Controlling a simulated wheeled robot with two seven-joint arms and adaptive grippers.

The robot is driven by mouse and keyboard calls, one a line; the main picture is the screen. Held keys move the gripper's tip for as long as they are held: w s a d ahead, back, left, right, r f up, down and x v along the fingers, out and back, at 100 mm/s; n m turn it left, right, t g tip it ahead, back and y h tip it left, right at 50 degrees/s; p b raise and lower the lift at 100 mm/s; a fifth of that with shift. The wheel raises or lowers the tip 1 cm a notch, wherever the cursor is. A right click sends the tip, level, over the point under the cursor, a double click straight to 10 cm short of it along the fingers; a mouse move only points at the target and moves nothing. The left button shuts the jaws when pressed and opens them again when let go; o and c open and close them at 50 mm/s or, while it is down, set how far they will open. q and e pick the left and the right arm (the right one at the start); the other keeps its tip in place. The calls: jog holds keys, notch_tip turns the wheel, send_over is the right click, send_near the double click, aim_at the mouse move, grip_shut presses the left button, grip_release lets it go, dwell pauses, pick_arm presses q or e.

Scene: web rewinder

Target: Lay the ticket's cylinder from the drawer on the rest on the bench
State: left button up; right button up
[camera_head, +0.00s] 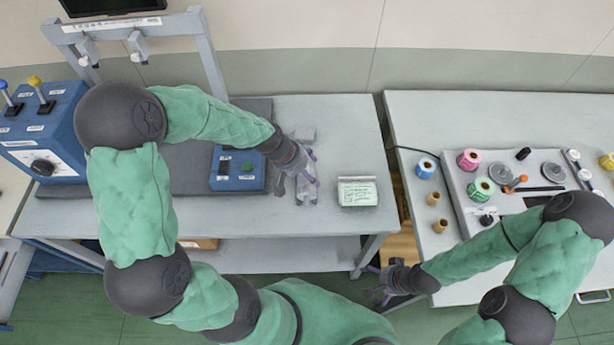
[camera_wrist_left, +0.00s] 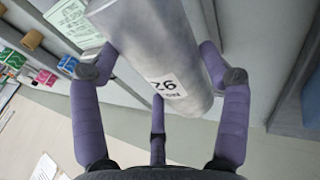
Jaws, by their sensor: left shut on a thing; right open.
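My left gripper (camera_head: 302,178) is over the right part of the left bench (camera_head: 345,125). It is shut on a grey metal cylinder (camera_wrist_left: 150,50), which fills the middle of the left wrist view. The cylinder has a white label (camera_wrist_left: 167,86) with a number that looks like 26, seen turned round. In the head view the cylinder is mostly hidden by the gripper. The ticket (camera_head: 357,193) stands to the right. My right gripper (camera_head: 382,288) is open and empty, low between the benches.
A blue button box (camera_head: 237,168) sits left of the left gripper on a dark mat (camera_head: 190,165). A grey frame (camera_head: 207,55) and a blue lever box (camera_head: 45,130) stand further left. The right bench (camera_head: 430,115) holds coloured rolls and tools. Bare bench surrounds the ticket.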

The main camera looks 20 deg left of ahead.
pick_arm(q)
jog(key=shift+w+a+f, duration=0.15)
jog(key=shift+w+f, duration=0.1)
jog(key=shift+w, duration=0.05)
jog(key=shift+f+b, duration=2.05)
jog(key=shift+f, duration=0.05)
jog(key=o, duration=1.7)
jog(key=shift+s, duration=0.1)
jog(key=v, duration=1.2)
